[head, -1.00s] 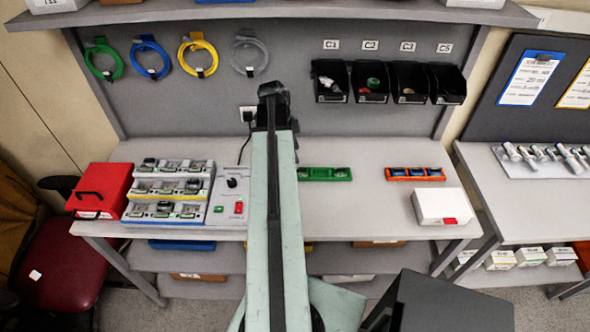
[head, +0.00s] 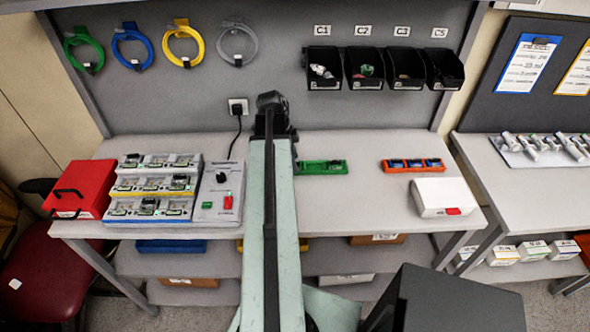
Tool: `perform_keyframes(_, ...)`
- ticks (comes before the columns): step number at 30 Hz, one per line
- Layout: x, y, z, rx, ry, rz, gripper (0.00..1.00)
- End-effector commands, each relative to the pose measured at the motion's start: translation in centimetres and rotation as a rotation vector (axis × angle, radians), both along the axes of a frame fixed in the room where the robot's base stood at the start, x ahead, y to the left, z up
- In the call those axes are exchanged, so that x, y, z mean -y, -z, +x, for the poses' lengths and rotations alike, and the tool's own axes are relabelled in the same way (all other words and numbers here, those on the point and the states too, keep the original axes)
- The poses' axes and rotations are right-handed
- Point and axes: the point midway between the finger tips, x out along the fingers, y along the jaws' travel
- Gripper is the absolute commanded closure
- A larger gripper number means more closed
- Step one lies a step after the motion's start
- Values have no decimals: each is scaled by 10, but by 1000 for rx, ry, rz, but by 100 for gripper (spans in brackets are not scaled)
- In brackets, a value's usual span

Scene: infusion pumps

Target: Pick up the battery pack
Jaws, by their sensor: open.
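Several small blue blocks (head: 413,163) sit in an orange tray (head: 387,168) on the right half of the workbench. They may be battery packs, but they are too small to tell. A green tray (head: 311,168) with small dark and green parts lies just right of my arm. My gripper (head: 272,104) is at the far end of my raised arm, in front of the bench's back panel and left of both trays. It is open, with nothing visible in it, though its fingers are hard to make out.
A stepped rack of devices (head: 150,188), a red case (head: 78,188) and a grey unit with a knob (head: 216,192) stand left of my arm. A white box (head: 445,196) stands front right. Black bins (head: 323,72) hang above. The bench between the trays is clear.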

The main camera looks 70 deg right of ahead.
Motion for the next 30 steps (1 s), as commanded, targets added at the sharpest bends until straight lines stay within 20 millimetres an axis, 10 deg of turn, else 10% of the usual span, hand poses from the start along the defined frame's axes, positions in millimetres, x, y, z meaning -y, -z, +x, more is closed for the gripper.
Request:
perform_keyframes(6,0,-1,0,0,0,0,100)
perform_keyframes(19,0,-12,-1,0,1,0,100)
perform_keyframes(30,0,-85,-1,0,2,0,100)
